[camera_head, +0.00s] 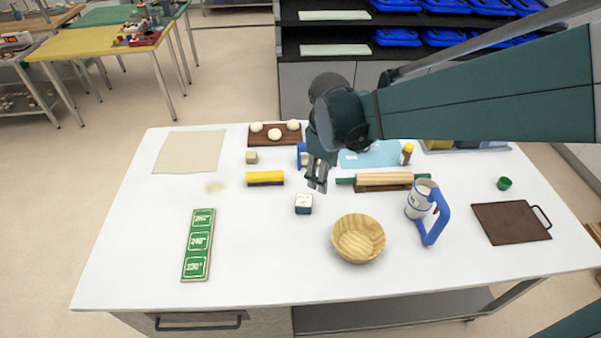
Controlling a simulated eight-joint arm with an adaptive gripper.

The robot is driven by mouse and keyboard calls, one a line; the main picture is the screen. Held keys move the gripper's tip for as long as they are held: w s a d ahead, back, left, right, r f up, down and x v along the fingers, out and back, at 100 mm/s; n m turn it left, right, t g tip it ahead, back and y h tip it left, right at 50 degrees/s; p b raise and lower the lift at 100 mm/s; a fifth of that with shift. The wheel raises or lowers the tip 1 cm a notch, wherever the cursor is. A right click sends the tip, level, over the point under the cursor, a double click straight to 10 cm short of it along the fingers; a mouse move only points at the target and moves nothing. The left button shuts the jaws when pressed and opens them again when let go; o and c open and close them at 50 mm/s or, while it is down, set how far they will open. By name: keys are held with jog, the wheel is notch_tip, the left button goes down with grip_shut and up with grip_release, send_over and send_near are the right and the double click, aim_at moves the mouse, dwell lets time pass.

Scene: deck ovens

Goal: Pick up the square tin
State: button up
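A small squarish dark-and-white box (304,204), which may be the square tin, sits on the white table (265,285) near the middle. Its markings are too small to read. My gripper (317,184) points down just above and behind the box, slightly to its right, and appears apart from it. Its fingers are small and seen at an angle, so I cannot tell whether they are open or shut. Nothing is visibly held.
A wooden bowl (358,239) is at front right of the box. A rolling pin (384,179), blue-handled jug (421,201) and brown board (511,223) lie to the right. A yellow brush (265,178) and green sign (198,245) are left.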

aim_at(304, 200)
jog(key=w+a+f+n, duration=0.1)
jog(key=a+f, duration=0.1)
jog(key=f, duration=0.1)
jog(key=w+a+f+n+g, duration=0.1)
jog(key=w+a+f+n, duration=0.1)
jog(key=f, duration=0.2)
jog(key=w+a+f+n+h, duration=0.1)
jog(key=w+a+f, duration=0.1)
jog(key=f, duration=0.2)
jog(key=shift+w+a+g, duration=0.1)
jog(key=shift+a+g, duration=0.05)
jog(key=shift+g, duration=0.25)
jog(key=shift+w+a+f+n, duration=0.1)
jog(key=shift+a+f+n, duration=0.15)
jog(key=shift+f+n, duration=0.25)
jog(key=shift+f, duration=0.15)
jog(key=shift+d+f+b, duration=0.15)
jog(key=shift+f+b, duration=0.15)
jog(key=shift+f, duration=1)
jog(key=shift+s+d+f, duration=0.1)
jog(key=shift+d+f, duration=0.1)
jog(key=shift+f, duration=1.1)
jog(key=shift+s+d+f, duration=0.1)
jog(key=shift+d+f, duration=0.05)
jog(key=shift+f, duration=1.1)
jog(key=c, duration=1.1)
